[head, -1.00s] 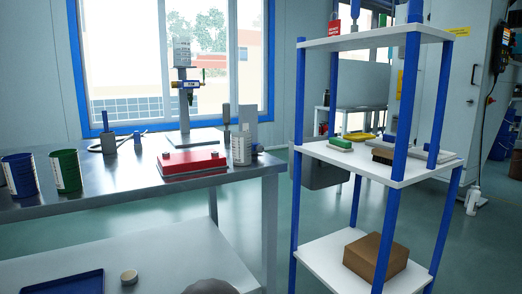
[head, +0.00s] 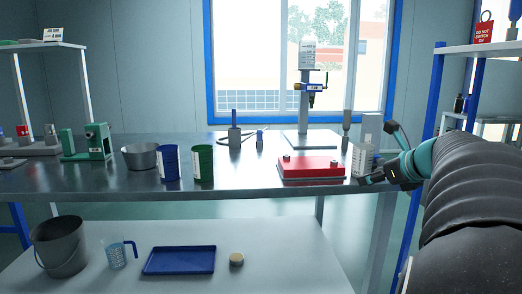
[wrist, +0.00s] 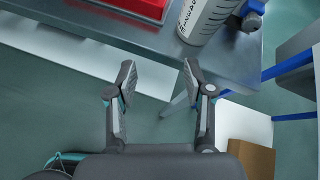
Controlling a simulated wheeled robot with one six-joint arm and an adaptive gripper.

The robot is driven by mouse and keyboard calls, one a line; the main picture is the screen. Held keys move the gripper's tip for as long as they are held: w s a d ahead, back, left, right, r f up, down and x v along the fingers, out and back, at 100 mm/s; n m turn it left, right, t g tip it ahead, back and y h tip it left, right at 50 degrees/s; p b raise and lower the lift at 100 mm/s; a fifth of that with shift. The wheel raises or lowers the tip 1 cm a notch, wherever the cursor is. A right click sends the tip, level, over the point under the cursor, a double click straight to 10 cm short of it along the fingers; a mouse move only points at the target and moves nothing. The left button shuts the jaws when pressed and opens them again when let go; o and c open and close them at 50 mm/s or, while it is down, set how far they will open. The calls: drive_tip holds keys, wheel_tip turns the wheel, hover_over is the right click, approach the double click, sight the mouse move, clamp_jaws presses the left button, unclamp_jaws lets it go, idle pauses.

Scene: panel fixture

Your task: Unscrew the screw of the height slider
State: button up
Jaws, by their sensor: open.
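A grey post on a light base plate (head: 310,138) stands at the back of the metal table, in front of the window. A blue slider with yellow parts (head: 312,88) sits high on the post, with a dark tip below it. Its screw is too small to make out surely. My gripper (head: 372,179) is at the table's right front edge, to the right of and below the slider. In the wrist view my gripper (wrist: 160,78) is open and empty, its two fingers apart over the floor beside the table edge. The slider is outside the wrist view.
A red block (head: 310,167) and a white printed cylinder (head: 361,158) stand between my gripper and the post; the cylinder (wrist: 207,18) is close ahead in the wrist view. Blue and green cups (head: 202,163) stand left. A blue-posted shelf (head: 436,95) is at the right.

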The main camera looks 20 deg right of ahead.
sight(383, 161)
drive_tip(key=s+d+r+m+t+h, duration=0.2)
drive_tip(key=d+r+m, duration=0.2)
drive_tip(key=d+m, duration=0.55)
drive_tip(key=w+d+f+n, duration=0.1)
drive_tip(key=w, duration=0.3)
drive_tip(key=w+d+f+n, duration=0.1)
drive_tip(key=w+f, duration=0.1)
drive_tip(key=w, duration=0.2)
drive_tip(key=w+d+f+n, duration=0.1)
drive_tip(key=w+f, duration=0.1)
drive_tip(key=w, duration=0.2)
drive_tip(key=shift+w+d, duration=0.25)
drive_tip(key=shift+d, duration=0.15)
clamp_jaws()
